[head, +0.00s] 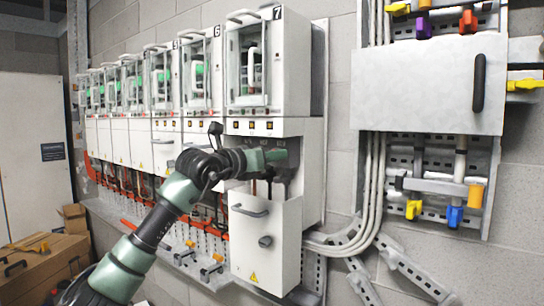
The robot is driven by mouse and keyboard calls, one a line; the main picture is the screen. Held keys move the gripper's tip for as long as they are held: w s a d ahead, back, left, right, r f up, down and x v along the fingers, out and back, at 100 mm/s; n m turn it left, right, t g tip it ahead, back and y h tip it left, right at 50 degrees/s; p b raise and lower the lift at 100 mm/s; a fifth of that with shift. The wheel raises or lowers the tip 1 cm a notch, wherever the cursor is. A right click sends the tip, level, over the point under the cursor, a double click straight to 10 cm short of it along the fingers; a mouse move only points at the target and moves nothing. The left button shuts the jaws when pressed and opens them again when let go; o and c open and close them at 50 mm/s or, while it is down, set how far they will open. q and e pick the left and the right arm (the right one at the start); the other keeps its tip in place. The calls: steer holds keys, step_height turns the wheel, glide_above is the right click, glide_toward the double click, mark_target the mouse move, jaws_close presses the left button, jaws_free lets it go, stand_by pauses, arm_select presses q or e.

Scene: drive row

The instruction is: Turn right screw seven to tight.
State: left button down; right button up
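Drive unit seven (267,65), marked "7", is the nearest cabinet in the row. Below its row of small indicators is an open compartment (292,160). My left arm comes in from the lower left, and my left gripper (272,155) is at the compartment, with its green-grey end partly inside. The fingertips are too small and dark to tell whether they are open or shut. Screw seven itself cannot be made out; the gripper and the compartment's shadow cover that area. My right gripper is not in view.
A white cover (264,240) with a handle and knob stands out in front below the compartment. More drive units (160,75) run away to the left. A grey wall panel (428,85) with a black handle and coloured connectors is at the right. Pale cables (372,185) run between.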

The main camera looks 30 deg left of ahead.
arm_select(q)
steer(key=shift+m, duration=0.3)
steer(key=m+p, duration=0.2)
steer(key=m, duration=1.5)
steer(key=shift+a+m, duration=0.15)
steer(key=shift+m, duration=0.15)
stand_by(0.5)
steer(key=c, duration=1.1)
jaws_free()
